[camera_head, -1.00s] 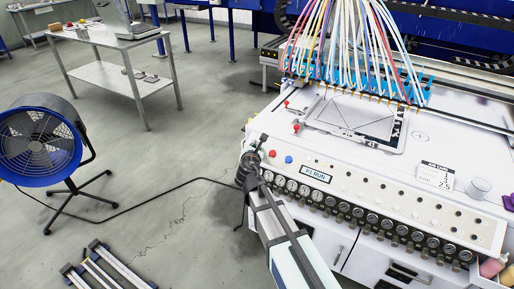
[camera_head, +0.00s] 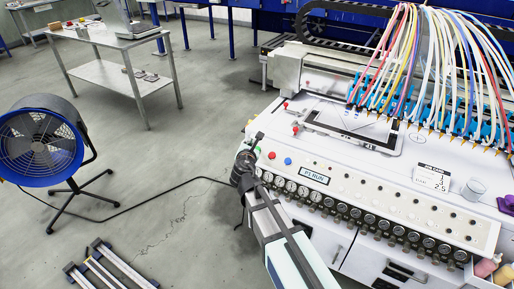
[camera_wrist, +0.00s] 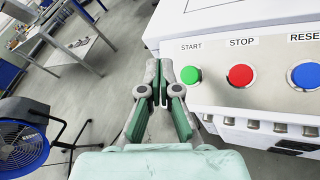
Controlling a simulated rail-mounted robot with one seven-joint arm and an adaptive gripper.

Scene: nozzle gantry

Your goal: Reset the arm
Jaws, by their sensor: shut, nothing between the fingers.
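My gripper (camera_wrist: 163,90) is shut and empty in the wrist view. Its fingertips are just left of the green START button (camera_wrist: 190,74) and apart from the machine's white front as far as I can tell. The red STOP button (camera_wrist: 239,75) and the blue RESET button (camera_wrist: 305,76) sit to the right of it. In the head view my gripper (camera_head: 257,140) is at the left front corner of the white machine (camera_head: 345,165), beside the red button (camera_head: 271,155) and the blue button (camera_head: 287,161). The START button is hidden there by my gripper.
The nozzle gantry (camera_head: 435,100) with coloured hoses stands over the machine bed, right of a framed plate (camera_head: 350,125). A blue fan (camera_head: 38,145) and a metal table (camera_head: 110,60) stand left. Metal rails (camera_head: 105,265) lie on the floor.

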